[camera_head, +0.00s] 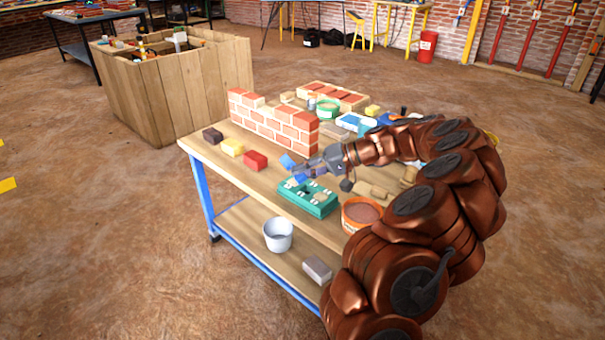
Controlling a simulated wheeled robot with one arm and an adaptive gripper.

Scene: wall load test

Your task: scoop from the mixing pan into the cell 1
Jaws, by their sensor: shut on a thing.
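The mixing pan (346,222) looks like the round orange tub holding a brownish mix, at the table's front edge right of the teal tray. The teal tray (318,210) has several small cells with pale marks; which one is cell 1 I cannot tell. Some tan material shows in part of it. My gripper (307,169) is shut on a small blue tool, seemingly the scoop (288,161), just above the tray's far left end. The scoop's load is too small to see.
A small brick wall (275,124) stands behind the gripper. A bucket (278,236) and grey block (317,269) sit on the lower shelf.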

